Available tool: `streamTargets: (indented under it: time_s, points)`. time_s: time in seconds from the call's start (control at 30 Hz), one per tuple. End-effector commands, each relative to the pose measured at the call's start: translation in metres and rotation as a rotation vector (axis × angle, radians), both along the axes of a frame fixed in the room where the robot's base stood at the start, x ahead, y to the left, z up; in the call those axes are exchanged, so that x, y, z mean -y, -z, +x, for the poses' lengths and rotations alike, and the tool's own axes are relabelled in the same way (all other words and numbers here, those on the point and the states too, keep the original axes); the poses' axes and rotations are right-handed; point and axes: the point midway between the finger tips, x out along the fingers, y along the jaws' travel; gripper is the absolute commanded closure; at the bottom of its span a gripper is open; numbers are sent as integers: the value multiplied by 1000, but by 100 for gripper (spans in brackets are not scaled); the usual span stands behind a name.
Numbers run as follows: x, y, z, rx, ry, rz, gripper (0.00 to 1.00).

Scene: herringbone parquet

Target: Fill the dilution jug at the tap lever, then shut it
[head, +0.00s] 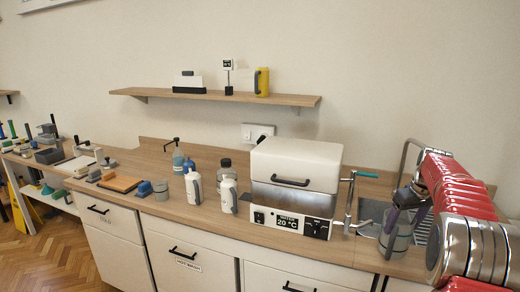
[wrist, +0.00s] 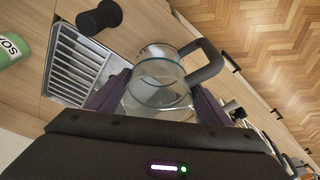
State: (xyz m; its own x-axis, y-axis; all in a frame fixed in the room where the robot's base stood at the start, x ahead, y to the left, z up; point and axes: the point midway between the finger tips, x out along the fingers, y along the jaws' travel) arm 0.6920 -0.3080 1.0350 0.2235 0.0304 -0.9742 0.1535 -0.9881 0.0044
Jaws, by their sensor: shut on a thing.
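The clear glass dilution jug (head: 396,240) with a grey handle stands at the counter's right end, by the ribbed drainer (head: 434,226). In the wrist view the jug (wrist: 160,97) sits between the two dark purple fingers of my gripper (wrist: 158,84), which is shut on it; the handle (wrist: 208,62) points up and right. In the head view my gripper (head: 405,197) comes in from the right. The tap (head: 350,205), with a teal lever (head: 367,175), is left of the jug and apart from it. I cannot tell whether the jug holds liquid.
A white water bath (head: 296,170) reading 20 °C stands left of the tap. In the wrist view, a green labelled container (wrist: 12,50) and a black round object (wrist: 98,18) are near the drainer.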

Motion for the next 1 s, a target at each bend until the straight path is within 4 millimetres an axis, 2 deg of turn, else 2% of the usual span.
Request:
streamTargets:
  time_s: [1.0]
  points:
    - [0, 11, 0, -1, 0, 0, 64]
